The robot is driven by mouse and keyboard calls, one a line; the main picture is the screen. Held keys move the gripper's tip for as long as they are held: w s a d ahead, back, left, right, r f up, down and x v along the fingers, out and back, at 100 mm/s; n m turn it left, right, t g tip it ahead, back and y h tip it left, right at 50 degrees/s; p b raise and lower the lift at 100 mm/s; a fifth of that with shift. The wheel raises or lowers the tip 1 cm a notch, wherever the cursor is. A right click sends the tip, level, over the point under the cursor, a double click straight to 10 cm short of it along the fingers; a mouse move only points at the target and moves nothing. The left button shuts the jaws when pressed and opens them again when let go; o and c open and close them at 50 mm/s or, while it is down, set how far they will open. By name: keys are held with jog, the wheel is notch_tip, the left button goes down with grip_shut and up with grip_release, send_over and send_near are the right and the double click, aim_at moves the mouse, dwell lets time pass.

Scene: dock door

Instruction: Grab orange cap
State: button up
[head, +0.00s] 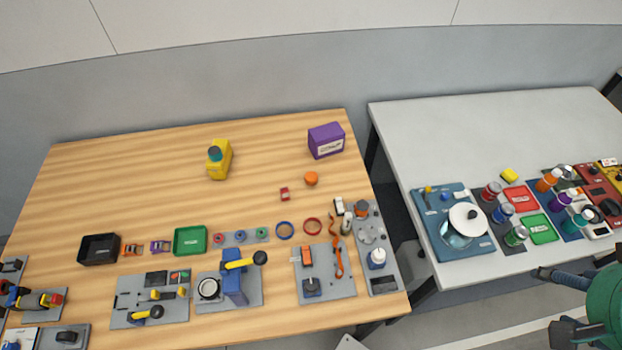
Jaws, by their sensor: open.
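An orange cap (311,178), small and round, lies on the bare wood of the left table, in front of the purple box. My gripper (547,302) shows at the lower right edge, cut off by the frame. Its two dark fingers point left and stand apart, with nothing between them. It is far to the right of the orange cap, over the floor in front of the grey table.
The wood around the cap is mostly clear.

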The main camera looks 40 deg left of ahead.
jog(key=w+a+r+m+g+y, duration=0.1)
jog(key=w+a+m+g, duration=0.1)
jog(key=w+a, duration=1.2)
jog(key=w+a+f+m+g, duration=0.1)
jog(key=w+a+f, duration=0.25)
jog(key=a, duration=0.35)
jog(key=w+a+f, duration=0.2)
jog(key=w+a, duration=0.3)
jog(key=a, duration=0.2)
jog(key=a+f+m, duration=0.1)
jog(key=a+f, duration=0.6)
jog(key=a, duration=0.4)
jog(key=s+a+f+m+g, duration=0.1)
jog(key=a+f, duration=0.7)
jog(key=a, duration=0.3)
jog(key=s+a+f+m+g+p, duration=0.1)
jog(key=a+f, duration=0.7)
jog(key=a, duration=0.3)
jog(key=shift+s+f+h, duration=0.2)
jog(key=shift+s+h, duration=0.05)
jog(key=shift+h, duration=0.05)
jog(key=shift+f, duration=0.1)
